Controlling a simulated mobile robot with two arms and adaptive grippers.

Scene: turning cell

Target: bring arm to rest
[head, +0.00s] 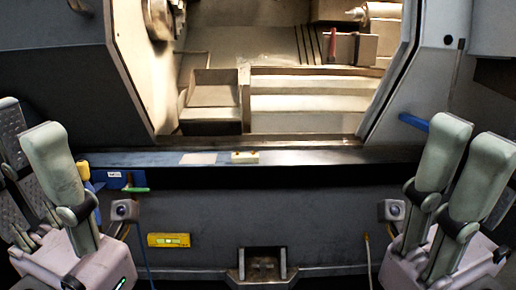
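My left gripper (30,140) stands upright at the left edge, in front of the machine. A grey-green finger rises on its right side and dark ridged pads show apart from it on the left, so it is open. My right gripper (478,155) stands upright at the right edge. Two grey-green fingers are in front, and a dark pad shows partly behind them; it looks open. I see nothing held in either gripper. Both grippers are partly cut off by the picture edges.
The lathe's opening (300,100) lies ahead, with a dark sill (310,156) below. A cream block (245,157) and a pale sheet (198,158) lie on the sill. A yellow level (169,240) is lower left. The space between my grippers is clear.

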